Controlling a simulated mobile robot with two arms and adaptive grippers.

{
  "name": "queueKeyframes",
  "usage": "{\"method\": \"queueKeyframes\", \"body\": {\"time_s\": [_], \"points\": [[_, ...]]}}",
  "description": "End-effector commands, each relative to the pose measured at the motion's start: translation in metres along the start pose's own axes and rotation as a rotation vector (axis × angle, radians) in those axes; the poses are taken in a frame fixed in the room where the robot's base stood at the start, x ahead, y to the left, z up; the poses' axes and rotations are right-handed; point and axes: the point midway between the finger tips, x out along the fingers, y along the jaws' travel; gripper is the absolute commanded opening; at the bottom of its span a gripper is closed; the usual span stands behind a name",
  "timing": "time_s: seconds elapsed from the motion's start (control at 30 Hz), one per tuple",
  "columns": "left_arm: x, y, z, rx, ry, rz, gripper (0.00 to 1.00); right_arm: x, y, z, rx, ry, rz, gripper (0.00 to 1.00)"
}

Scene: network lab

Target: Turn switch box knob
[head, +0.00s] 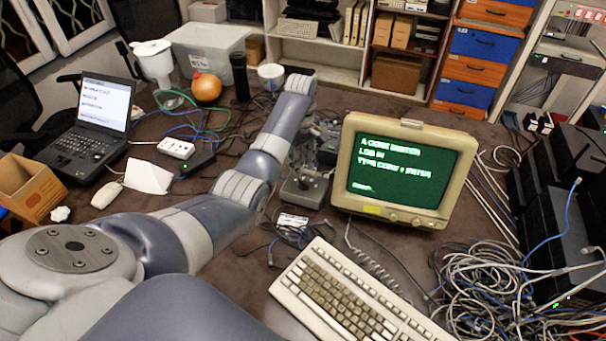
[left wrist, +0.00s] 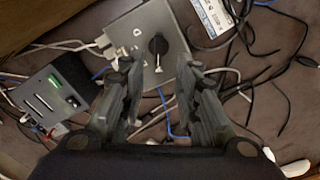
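The grey switch box (head: 303,193) sits on the dark table, left of the monitor in the head view. In the left wrist view the switch box (left wrist: 138,28) lies just beyond my fingertips, and its black knob (left wrist: 158,44) is on the top face with a pale pointer. Cables run from the left side of the box. My left gripper (left wrist: 156,72) is open, its two fingers apart with nothing between them, and the knob shows just past the gap. In the head view the left gripper (head: 310,160) is above the box, partly hidden by its arm. My right gripper is not in view.
A beige monitor (head: 344,165) with a green screen stands close to the right of the box. A keyboard (head: 345,300) and a heap of cables (head: 480,285) lie in front.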

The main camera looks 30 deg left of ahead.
Motion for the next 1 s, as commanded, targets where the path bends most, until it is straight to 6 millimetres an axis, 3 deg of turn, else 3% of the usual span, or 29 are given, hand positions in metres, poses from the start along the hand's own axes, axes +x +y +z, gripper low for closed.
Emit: {"method": "queueKeyframes", "body": {"time_s": [0.13, 0.3, 0.5, 0.73, 0.87, 1.0], "points": [[0.030, -0.001, 0.001, 0.001, -0.002, -0.005, 0.30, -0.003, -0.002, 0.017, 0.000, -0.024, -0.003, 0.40], [0.053, 0.000, 0.001, 0.001, -0.001, -0.001, 0.30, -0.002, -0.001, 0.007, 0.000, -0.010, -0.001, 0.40], [0.064, 0.000, 0.001, 0.001, 0.000, 0.000, 0.30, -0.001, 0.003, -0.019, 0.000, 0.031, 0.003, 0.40], [0.064, 0.000, 0.001, 0.001, 0.000, 0.001, 0.30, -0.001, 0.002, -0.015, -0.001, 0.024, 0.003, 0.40], [0.064, 0.000, 0.001, 0.001, 0.000, 0.001, 0.03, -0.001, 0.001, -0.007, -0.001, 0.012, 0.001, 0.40], [0.064, 0.000, 0.001, 0.001, 0.000, 0.001, 0.00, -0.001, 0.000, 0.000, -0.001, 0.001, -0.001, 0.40]]}}
